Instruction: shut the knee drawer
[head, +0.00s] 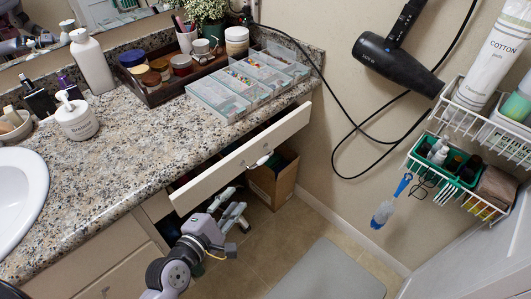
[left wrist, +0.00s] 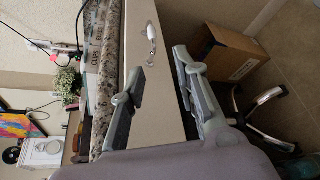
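The knee drawer (head: 240,165) under the counter is pulled partly out, with a dark gap showing between its pale front and the countertop. My left gripper (head: 231,208) is low in front of the drawer, below and left of the knob. In the left wrist view the left gripper (left wrist: 162,66) has its fingers apart with nothing held between them. The drawer front (left wrist: 168,95) and knob (left wrist: 151,32) show beyond the fingers; I cannot tell whether they touch. My right gripper is not in view.
The granite counter (head: 130,150) holds a tray of jars (head: 155,95) and clear organizers (head: 222,97). A grey mat (head: 325,272) lies on the floor. A hair dryer (head: 395,62) and wire baskets (head: 460,175) are on the wall.

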